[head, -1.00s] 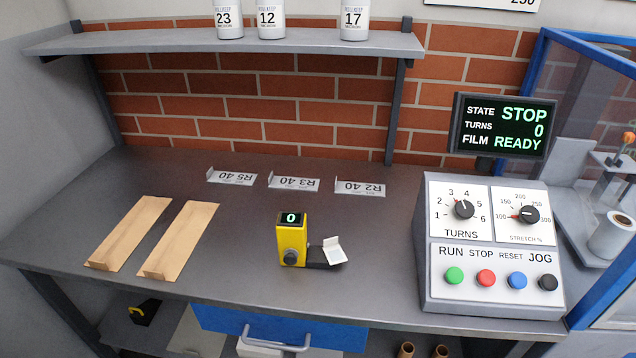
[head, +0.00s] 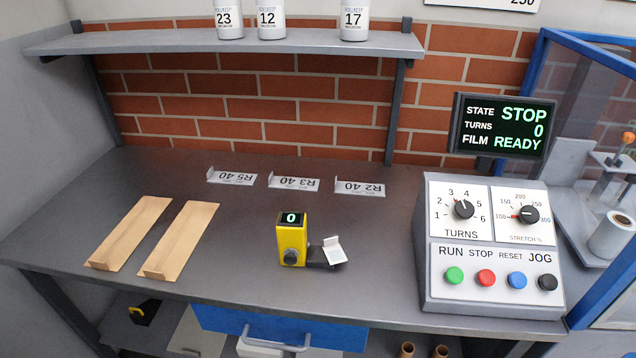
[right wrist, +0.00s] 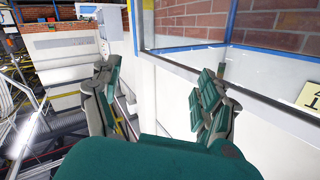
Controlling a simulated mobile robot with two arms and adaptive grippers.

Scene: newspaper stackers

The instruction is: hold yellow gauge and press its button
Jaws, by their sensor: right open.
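The yellow gauge (head: 291,244) stands upright on the dark workbench, near its front edge and around the middle. Its small display on top reads 0. A round dark knob or button (head: 290,256) shows on its front face. A dark foot with a small white plate (head: 334,250) sticks out to its right. Neither gripper shows in the head view. In the right wrist view my right gripper (right wrist: 160,100) is open and empty, its green-padded fingers spread apart. It is away from the bench, beside a white wall panel and window.
Two tan cardboard strips (head: 131,232) lie on the left of the bench. Several folded label cards (head: 293,184) stand behind the gauge. A control panel (head: 492,293) with knobs and buttons stands at right, below a screen (head: 505,126) reading STOP. The bench around the gauge is clear.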

